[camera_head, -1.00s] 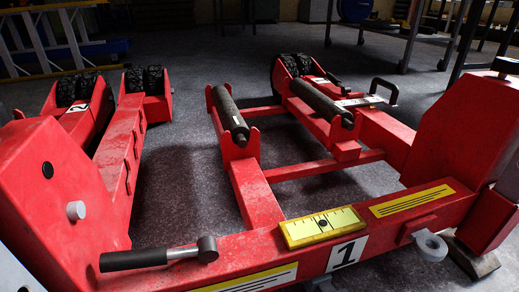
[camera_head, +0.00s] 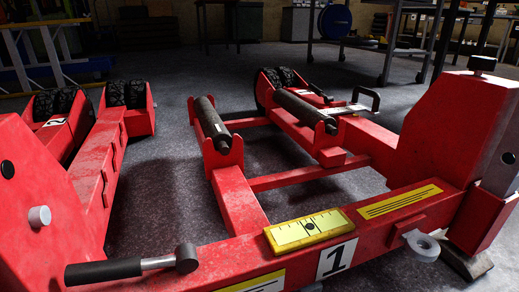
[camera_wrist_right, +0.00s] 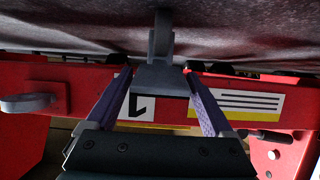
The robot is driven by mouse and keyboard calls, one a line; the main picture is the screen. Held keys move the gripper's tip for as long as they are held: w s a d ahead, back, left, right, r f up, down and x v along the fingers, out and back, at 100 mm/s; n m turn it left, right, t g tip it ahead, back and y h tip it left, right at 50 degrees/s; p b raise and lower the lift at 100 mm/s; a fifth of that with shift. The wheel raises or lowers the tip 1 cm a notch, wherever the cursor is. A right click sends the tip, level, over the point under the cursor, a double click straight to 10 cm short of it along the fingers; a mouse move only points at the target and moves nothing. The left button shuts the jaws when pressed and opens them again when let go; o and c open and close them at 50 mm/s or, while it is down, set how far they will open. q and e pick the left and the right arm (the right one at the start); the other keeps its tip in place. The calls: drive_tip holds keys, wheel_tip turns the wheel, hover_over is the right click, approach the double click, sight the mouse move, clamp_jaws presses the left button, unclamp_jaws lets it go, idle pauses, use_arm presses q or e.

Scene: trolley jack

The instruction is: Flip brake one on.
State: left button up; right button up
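The red trolley jack fills the head view, with a white label marked 1 (camera_head: 336,258) on its front beam (camera_head: 385,235). In the right wrist view, which shows the scene upside down, a grey pedal-like part (camera_wrist_right: 160,77) sticks out by the 1 label (camera_wrist_right: 138,107); I take it as brake one. My right gripper (camera_wrist_right: 160,80) is open, its two purple fingers apart on either side of this part. Whether they touch it I cannot tell. The head view shows neither gripper.
A black-handled lever (camera_head: 105,271) lies along the beam's left end. Two rollers and black wheels are behind, with workbenches at the back.

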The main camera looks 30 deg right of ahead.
clamp_jaws()
idle(0.5)
